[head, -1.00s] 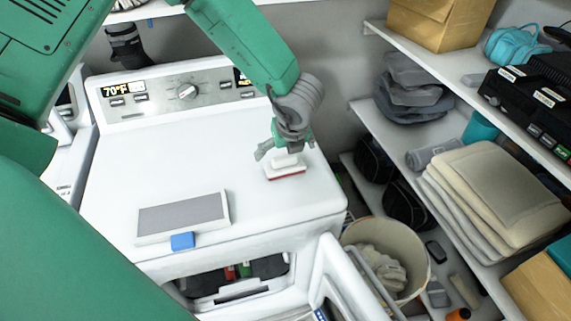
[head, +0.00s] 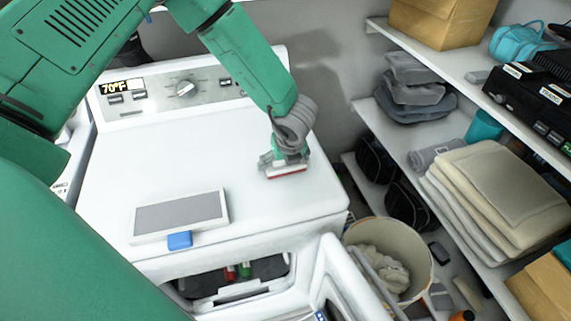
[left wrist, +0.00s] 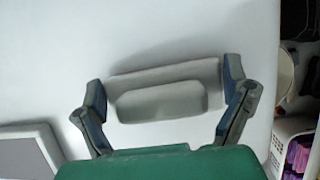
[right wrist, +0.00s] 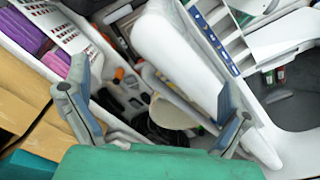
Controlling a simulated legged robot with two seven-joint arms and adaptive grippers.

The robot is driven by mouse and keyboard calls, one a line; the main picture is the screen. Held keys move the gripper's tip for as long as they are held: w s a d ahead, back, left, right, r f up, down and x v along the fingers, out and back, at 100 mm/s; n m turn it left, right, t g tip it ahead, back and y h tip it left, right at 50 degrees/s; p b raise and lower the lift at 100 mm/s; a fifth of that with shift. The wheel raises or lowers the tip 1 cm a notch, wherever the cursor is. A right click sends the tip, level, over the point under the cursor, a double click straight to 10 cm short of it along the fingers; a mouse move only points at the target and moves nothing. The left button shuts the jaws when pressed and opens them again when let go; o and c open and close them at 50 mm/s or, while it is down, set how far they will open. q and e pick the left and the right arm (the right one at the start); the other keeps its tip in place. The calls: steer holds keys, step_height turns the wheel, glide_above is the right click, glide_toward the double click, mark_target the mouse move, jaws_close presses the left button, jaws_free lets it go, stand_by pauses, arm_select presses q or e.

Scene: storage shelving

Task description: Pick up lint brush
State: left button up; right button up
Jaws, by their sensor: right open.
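The lint brush (head: 286,173), white with a red lower edge, lies on top of the white washer. My left gripper (head: 284,160) is right over it in the head view and hides much of it. In the left wrist view the brush (left wrist: 165,95), with its pale rounded handle, sits between the two fingers of my left gripper (left wrist: 165,90). The fingers are spread, one at each end of the brush, with narrow gaps beside it. My right gripper (right wrist: 155,95) shows only in the right wrist view, open, with nothing between its fingers.
A flat grey-topped panel (head: 180,213) and a blue block (head: 180,240) are at the washer's front edge. The washer's door (head: 340,285) hangs open. A bin (head: 422,270) stands to the right, beside shelves with folded towels (head: 510,185). The washer top around the brush is clear.

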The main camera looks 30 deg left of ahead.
arm_select(q)
steer(key=shift+r, duration=0.1)
stand_by(0.3)
steer(key=shift+r, duration=0.3)
arm_select(e)
steer(key=shift+r, duration=0.25)
arm_select(q)
step_height(320, 180, up, 2)
steer(key=shift+r+p, duration=0.2)
steer(key=shift+p, duration=0.8)
arm_select(e)
steer(key=shift+r, duration=0.75)
arm_select(q)
step_height(320, 180, up, 15)
steer(key=shift+f, duration=0.1)
arm_select(e)
steer(key=shift+f, duration=0.1)
